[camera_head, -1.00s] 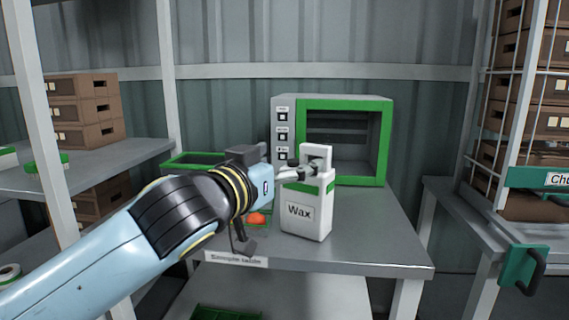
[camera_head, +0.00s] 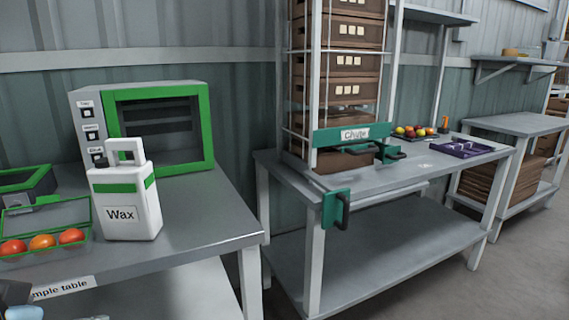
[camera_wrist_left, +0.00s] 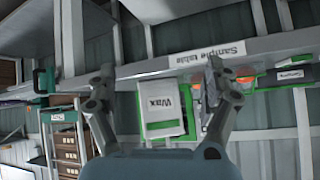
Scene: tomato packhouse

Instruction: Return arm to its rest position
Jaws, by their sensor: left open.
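My left gripper (camera_wrist_left: 160,72) is open and empty in the left wrist view, its two fingers spread wide. The white Wax container (camera_head: 124,200) stands upright on the sample table (camera_head: 205,215). It also shows upside down in the left wrist view (camera_wrist_left: 160,108), framed between the fingers but beyond them, apart from the gripper. In the head view only a small dark and light-blue piece of my left arm shows in the bottom left corner. My right gripper is in neither view.
A green-framed box oven (camera_head: 208,125) stands behind the Wax container. Tomatoes (camera_head: 42,242) lie in a green-edged tray at the left. To the right, a bench (camera_head: 400,188) carries stacked brown crates (camera_head: 350,75), a green Chute unit (camera_head: 340,136) and a purple tray (camera_head: 462,148). Open floor lies at the lower right.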

